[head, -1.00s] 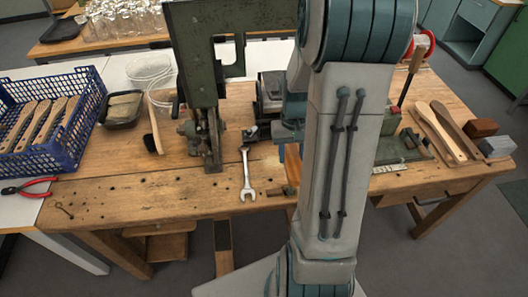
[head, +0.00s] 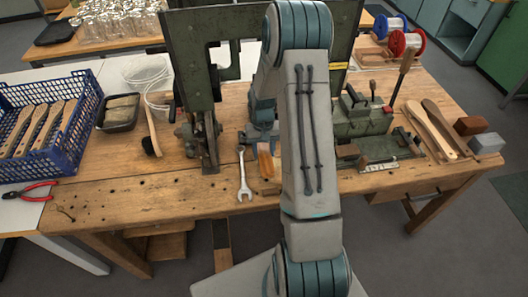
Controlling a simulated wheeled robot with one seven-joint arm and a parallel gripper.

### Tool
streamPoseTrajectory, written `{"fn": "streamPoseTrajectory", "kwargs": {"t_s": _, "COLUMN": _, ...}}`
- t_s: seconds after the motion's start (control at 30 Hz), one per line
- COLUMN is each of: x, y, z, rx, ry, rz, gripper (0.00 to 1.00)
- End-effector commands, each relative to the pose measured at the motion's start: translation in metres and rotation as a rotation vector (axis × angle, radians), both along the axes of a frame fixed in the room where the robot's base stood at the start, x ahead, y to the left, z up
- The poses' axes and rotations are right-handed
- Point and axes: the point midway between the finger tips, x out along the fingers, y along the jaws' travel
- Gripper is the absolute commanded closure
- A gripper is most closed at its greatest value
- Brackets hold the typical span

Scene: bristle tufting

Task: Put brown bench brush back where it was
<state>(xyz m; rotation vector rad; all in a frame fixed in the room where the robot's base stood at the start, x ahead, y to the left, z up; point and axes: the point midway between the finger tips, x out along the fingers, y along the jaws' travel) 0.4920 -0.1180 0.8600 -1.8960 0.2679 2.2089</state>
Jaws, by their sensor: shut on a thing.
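My gripper (head: 263,142) is low over the middle of the bench, partly hidden behind my own arm. It is shut on an orange-brown wooden piece (head: 266,163), which I take to be the brown bench brush. The piece hangs just right of the open-end wrench. Its bristles cannot be made out, nor whether it touches the bench. Another brush (head: 151,142), with a pale handle and dark bristles, leans at the left of the green press.
A blue crate (head: 62,158) of wooden handles stands at the left, with red pliers (head: 30,190) in front. The green press (head: 205,130) and wrench (head: 244,177) are close to my gripper. A green machine (head: 362,118) and paddle-shaped boards (head: 440,130) stand right.

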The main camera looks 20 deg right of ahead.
Motion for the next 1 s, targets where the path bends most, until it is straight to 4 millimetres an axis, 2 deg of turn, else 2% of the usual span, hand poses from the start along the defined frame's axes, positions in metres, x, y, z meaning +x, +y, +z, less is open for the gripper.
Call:
{"fn": "streamPoseTrajectory", "kwargs": {"t_s": 0.2, "x": 0.000, "y": 0.000, "z": -0.017, "rx": 0.000, "ry": -0.001, "rz": 0.001, "gripper": 0.95}}
{"fn": "streamPoseTrajectory", "kwargs": {"t_s": 0.57, "x": 0.000, "y": 0.000, "z": -0.023, "rx": 0.000, "ry": -0.001, "rz": 0.000, "gripper": 0.95}}
{"fn": "streamPoseTrajectory", "kwargs": {"t_s": 0.6, "x": 0.000, "y": 0.000, "z": -0.022, "rx": 0.000, "ry": -0.001, "rz": 0.000, "gripper": 0.53}}
{"fn": "streamPoseTrajectory", "kwargs": {"t_s": 0.67, "x": 0.000, "y": 0.000, "z": -0.021, "rx": 0.000, "ry": -0.001, "rz": 0.000, "gripper": 0.37}}
{"fn": "streamPoseTrajectory", "kwargs": {"t_s": 1.0, "x": 0.000, "y": 0.000, "z": -0.019, "rx": 0.000, "ry": -0.001, "rz": 0.000, "gripper": 0.37}}
